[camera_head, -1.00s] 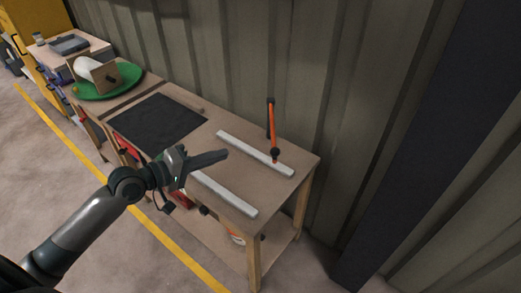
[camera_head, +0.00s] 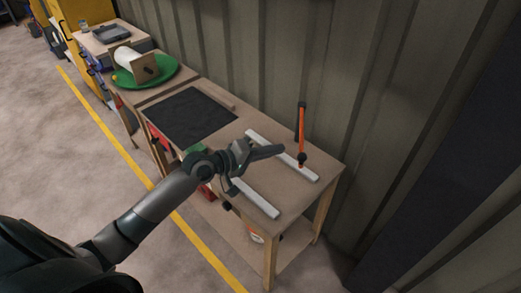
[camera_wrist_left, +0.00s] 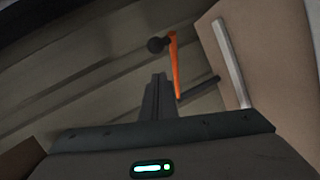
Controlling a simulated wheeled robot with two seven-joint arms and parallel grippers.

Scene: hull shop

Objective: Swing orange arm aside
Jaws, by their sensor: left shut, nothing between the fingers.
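The orange arm (camera_head: 301,135) stands upright at the back right of the wooden workbench, at the far white rail, with a dark upper part. It also shows in the left wrist view (camera_wrist_left: 175,68), with a dark round knob beside its top. My left gripper (camera_head: 280,148) is shut and empty, above the bench between the two white rails, to the left of the orange arm. In the left wrist view my gripper fingers (camera_wrist_left: 154,96) point toward the orange arm; I cannot tell whether they touch it. My right gripper is not in view.
The far white rail (camera_head: 270,148) and near white rail (camera_head: 256,199) lie on the bench. A black mat (camera_head: 190,117) covers its left part. A green round tray (camera_head: 145,78) stands further left. The corrugated wall (camera_head: 350,80) is close behind the bench.

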